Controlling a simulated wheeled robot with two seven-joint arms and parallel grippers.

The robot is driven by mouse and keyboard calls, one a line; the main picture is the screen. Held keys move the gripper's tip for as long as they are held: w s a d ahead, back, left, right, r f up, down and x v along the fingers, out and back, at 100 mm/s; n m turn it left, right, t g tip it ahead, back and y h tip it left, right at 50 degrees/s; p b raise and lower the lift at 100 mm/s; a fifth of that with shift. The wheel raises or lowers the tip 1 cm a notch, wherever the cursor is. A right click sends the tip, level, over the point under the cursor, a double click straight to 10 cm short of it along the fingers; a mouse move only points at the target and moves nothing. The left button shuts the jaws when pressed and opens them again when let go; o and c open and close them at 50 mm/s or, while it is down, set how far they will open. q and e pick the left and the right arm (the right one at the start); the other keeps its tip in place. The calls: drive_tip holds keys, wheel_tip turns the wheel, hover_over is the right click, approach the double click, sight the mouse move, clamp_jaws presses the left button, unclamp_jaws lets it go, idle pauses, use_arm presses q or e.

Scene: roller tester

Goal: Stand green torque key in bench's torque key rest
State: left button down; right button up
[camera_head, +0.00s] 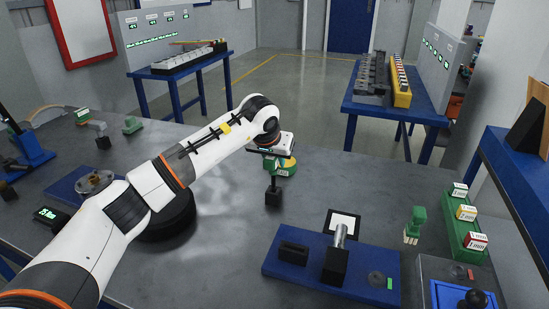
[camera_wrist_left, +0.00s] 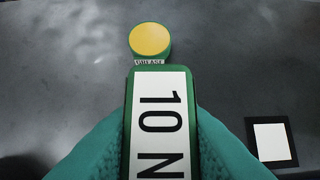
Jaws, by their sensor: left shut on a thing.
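The green torque key (camera_wrist_left: 129,125), with a white label reading "10 N", fills the lower middle of the left wrist view. My left gripper (camera_head: 272,166) is shut on it, above the middle of the grey bench (camera_head: 215,262). In the head view the gripper mostly hides the key. A dark stem with a black block (camera_head: 273,197) shows just below the gripper; I cannot tell whether it touches the bench. On a blue plate (camera_head: 315,277) at front right is a slotted black block (camera_head: 291,252); I cannot tell whether it is the torque key rest. My right gripper is not in view.
A green pot with a yellow lid (camera_wrist_left: 149,40), labelled grease, stands beyond the key. A small green piece (camera_head: 415,224) and a green rack (camera_head: 452,213) stand right.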

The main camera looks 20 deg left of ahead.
sight(274, 174)
use_arm(q)
drive_tip(key=shift+f, duration=0.1)
idle(0.3)
drive_tip(key=shift+f+b, duration=1.55)
drive_tip(key=shift+f, duration=0.9)
drive_tip(key=c, duration=1)
unclamp_jaws()
drive_tip(key=shift+r, duration=0.1)
drive_tip(key=shift+s, duration=0.1)
